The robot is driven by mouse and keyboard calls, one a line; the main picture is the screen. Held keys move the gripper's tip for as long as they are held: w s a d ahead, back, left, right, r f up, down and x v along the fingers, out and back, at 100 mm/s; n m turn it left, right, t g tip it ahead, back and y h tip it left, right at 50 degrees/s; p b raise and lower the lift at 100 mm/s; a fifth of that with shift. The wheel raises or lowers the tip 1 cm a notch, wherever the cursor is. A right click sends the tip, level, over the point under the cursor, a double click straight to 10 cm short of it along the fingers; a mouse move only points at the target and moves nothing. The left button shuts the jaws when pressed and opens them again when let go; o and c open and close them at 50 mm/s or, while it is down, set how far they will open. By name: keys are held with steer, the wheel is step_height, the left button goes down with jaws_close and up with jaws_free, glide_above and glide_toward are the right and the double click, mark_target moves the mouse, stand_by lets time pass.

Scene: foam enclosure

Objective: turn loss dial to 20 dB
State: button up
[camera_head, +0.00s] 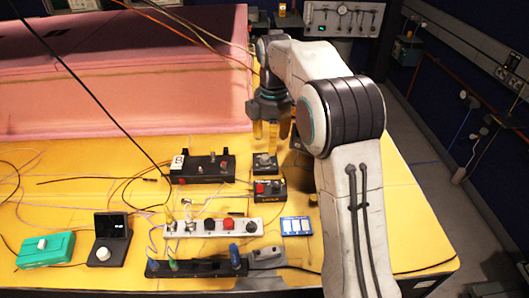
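My gripper (271,133) points down near the back of the yellow bench. Its fingers look apart, with nothing visible between them. A small black box (265,164) with a knob on top is just below the fingertips; I cannot tell whether they touch it. A black unit with a small display (113,226) and a white knob (103,253) stands at the front left. A teal box (58,251) with a white knob (42,243) is left of it. Dial markings are too small to read, so I cannot tell which is the loss dial.
A black box with a red knob (202,167), a small box with a red button (269,189), a white strip of knobs (213,227) and a blue-white card (296,226) crowd the bench. Loose cables cross it. Pink foam (120,95) lines the back left.

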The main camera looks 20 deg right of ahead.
mark_target(265, 156)
steer(key=w+f+n, duration=0.2)
steer(key=w, duration=0.1)
steer(key=w+f+n, duration=0.1)
steer(key=w, duration=0.1)
steer(key=shift+f+g+p, duration=0.3)
steer(key=shift+f, duration=0.05)
steer(key=shift+w+f+n, duration=0.4)
steer(key=shift+f, duration=3.65)
steer(key=shift+c, duration=0.3)
jaws_close()
